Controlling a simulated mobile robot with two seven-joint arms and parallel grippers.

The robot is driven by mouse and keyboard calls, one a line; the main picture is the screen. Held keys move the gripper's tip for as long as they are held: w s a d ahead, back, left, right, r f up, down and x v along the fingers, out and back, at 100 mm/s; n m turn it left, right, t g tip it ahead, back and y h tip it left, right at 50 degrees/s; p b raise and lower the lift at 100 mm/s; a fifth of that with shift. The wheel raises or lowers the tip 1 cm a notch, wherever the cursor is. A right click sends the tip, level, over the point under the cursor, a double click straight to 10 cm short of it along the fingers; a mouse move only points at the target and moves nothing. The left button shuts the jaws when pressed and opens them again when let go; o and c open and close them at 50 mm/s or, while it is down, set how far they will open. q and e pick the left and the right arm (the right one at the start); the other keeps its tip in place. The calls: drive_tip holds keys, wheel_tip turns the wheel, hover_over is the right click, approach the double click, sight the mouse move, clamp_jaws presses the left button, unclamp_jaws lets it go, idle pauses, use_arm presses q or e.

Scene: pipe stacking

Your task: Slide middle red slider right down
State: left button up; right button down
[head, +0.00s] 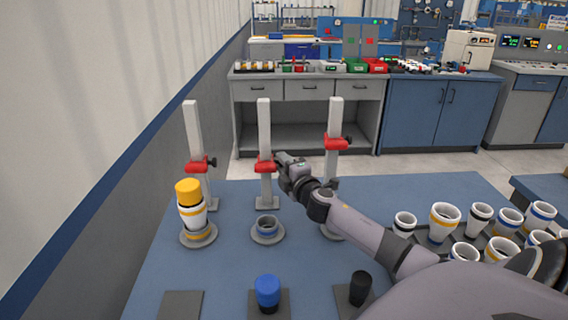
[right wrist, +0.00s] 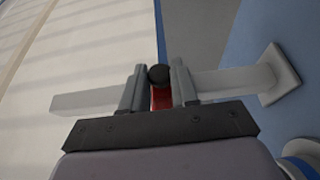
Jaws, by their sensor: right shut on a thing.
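Three upright grey posts stand at the back of the blue table, each with a red slider. The middle red slider (head: 265,167) sits partway up the middle post (head: 264,125). My right gripper (head: 281,160) reaches it from the right and is shut on it. In the right wrist view the red slider (right wrist: 161,98) and its black knob (right wrist: 158,74) show between the two fingers, with the post (right wrist: 90,100) behind. The left red slider (head: 196,166) and right red slider (head: 337,143) stand on their own posts, the right one higher. My left gripper is not in view.
A stack of pipe pieces with a yellow top (head: 188,192) stands on the left base. A blue plug (head: 267,291) and black plug (head: 359,288) stand in front. Several ringed cups (head: 444,220) stand at the right.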

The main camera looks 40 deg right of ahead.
wheel_tip(320, 180, down, 3)
drive_tip(key=shift+a+r+b, duration=0.15)
drive_tip(key=shift+b, duration=0.2)
drive_tip(key=c, duration=0.9)
unclamp_jaws()
drive_tip(key=shift+r, duration=0.1)
drive_tip(key=shift+r, duration=0.1)
drive_tip(key=shift+v, duration=3.6)
